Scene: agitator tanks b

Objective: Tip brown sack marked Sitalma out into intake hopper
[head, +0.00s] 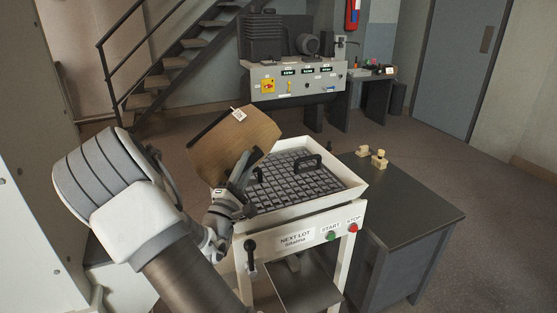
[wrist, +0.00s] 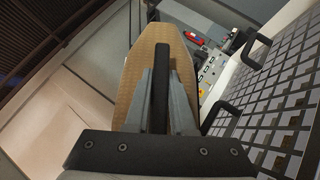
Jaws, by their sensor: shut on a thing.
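The brown sack (head: 228,150) is tilted above the left part of the intake hopper in the head view, with a small white tag at its top. It also fills the middle of the wrist view (wrist: 135,57). My gripper (head: 238,182) is shut on the sack's near side. The intake hopper (head: 353,187) is a white square box with a grey grate inside and two black handles. The grate also shows at the right of the wrist view (wrist: 285,110). The marking on the sack cannot be read, and no material is seen falling from it.
The hopper front carries a "NEXT LOT Sitalma" label (head: 295,240), a green START button (head: 331,236) and a red STOP button (head: 353,228). A grey control machine (head: 295,80) and stairs (head: 165,65) are behind.

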